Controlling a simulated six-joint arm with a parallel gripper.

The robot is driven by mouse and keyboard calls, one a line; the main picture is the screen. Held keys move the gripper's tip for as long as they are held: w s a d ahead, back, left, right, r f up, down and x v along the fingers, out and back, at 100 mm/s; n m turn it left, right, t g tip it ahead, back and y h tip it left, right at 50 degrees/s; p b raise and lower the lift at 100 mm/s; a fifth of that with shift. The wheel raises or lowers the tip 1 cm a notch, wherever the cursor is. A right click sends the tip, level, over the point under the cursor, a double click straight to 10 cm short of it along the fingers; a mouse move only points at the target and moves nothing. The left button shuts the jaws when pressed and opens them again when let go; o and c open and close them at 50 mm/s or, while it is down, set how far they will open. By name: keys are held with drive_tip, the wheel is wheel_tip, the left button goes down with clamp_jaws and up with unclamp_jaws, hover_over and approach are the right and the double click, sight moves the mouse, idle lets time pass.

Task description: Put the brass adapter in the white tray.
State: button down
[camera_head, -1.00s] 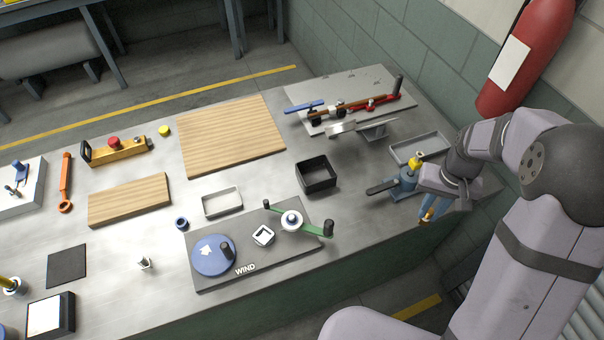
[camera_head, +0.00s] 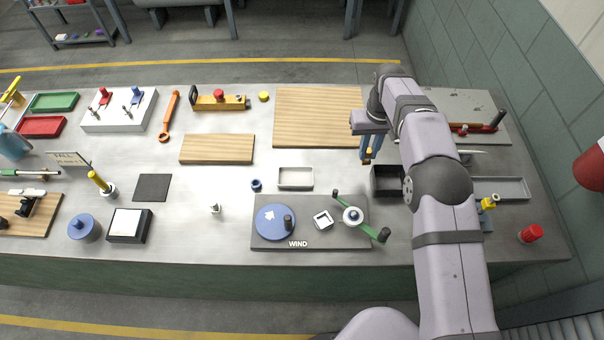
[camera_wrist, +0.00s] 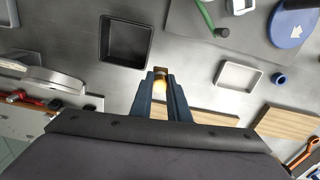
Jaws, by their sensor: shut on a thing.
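My gripper (camera_head: 367,156) is shut on the small brass adapter (camera_wrist: 160,84), held at the fingertips above the bench. In the wrist view the fingers (camera_wrist: 160,80) point away, with the brass piece between them. The white tray (camera_head: 295,186) is a shallow, pale-rimmed rectangle, empty, lying on the bench left of and nearer than my gripper. It also shows in the wrist view (camera_wrist: 223,75), right of the fingertips. The adapter is clear of the tray.
A black open box (camera_head: 376,181) stands just below my gripper in the head view. A wooden board (camera_head: 315,115) lies behind. The WIND plate (camera_head: 340,236) with its crank and blue disc lies in front of the tray. A small blue ring (camera_head: 256,185) sits left of it.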

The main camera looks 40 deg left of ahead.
drive_tip(key=s+a+f+n+b, duration=0.1)
drive_tip(key=s+a, duration=0.2)
drive_tip(key=s, duration=0.1)
drive_tip(key=s+a+f+n+b, duration=0.1)
drive_tip(key=s+a, duration=0.3)
drive_tip(key=s+a+f+n+b, duration=0.1)
drive_tip(key=s+a, duration=0.3)
drive_tip(key=shift+s+a+f+n, duration=0.25)
drive_tip(key=shift+s+f+n, duration=0.05)
drive_tip(key=shift+s+f, duration=0.1)
drive_tip(key=shift+f+b, duration=0.6)
drive_tip(key=shift+f, duration=0.1)
wheel_tip(320, 180, down, 3)
drive_tip(key=b, duration=0.5)
drive_tip(key=shift+r, duration=0.2)
drive_tip(key=shift+r, duration=0.1)
